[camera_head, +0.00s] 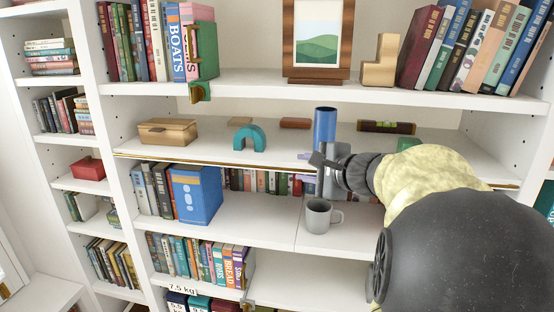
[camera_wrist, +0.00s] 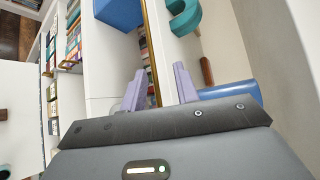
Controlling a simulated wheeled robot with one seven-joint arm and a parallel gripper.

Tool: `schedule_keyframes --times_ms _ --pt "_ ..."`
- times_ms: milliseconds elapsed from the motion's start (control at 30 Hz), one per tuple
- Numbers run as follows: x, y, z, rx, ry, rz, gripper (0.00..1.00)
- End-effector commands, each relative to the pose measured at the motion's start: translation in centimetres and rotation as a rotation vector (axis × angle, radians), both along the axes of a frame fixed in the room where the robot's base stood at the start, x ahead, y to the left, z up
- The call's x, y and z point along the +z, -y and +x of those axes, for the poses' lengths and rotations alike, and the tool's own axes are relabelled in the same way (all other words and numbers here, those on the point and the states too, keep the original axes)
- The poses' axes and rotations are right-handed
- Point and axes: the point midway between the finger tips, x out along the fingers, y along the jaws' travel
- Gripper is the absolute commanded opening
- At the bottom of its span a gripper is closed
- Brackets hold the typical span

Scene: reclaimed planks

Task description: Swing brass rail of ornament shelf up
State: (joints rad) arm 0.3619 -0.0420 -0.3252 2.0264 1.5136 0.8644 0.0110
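The brass rail (camera_head: 200,163) is a thin bar running level along the front edge of the ornament shelf (camera_head: 215,150), down at about board height. It also shows in the wrist view (camera_wrist: 151,45), passing between my lavender fingers. My gripper (camera_head: 304,167) is at the front of this shelf, near its middle, pointing left in the head view. In the wrist view my gripper (camera_wrist: 159,88) is open, with one finger on each side of the rail and visible gaps. My wrist and forearm hide part of the rail's right half.
On the ornament shelf stand a wooden box (camera_head: 168,131), a teal arch (camera_head: 250,138), a blue cylinder (camera_head: 325,128) close behind my gripper, and a spirit level (camera_head: 386,127). A grey mug (camera_head: 319,216) and blue binder (camera_head: 196,194) are on the shelf below.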

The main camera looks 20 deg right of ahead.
Motion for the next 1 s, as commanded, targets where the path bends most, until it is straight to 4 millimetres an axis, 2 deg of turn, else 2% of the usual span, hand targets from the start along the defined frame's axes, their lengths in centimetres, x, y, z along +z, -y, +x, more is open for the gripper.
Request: schedule_keyframes --times_ms 100,233,600,767,1000 --pt "-0.4 -0.5 1.9 0.000 -0.004 0.002 0.31" --pt "-0.9 -0.8 3.3 0.001 -0.002 0.002 0.31" --pt "-1.2 -0.9 3.9 0.000 0.000 0.000 0.31" --pt "-1.2 -0.9 3.9 0.000 0.001 0.000 0.00" --pt "-1.0 -0.9 3.9 -0.001 -0.002 0.004 0.00"
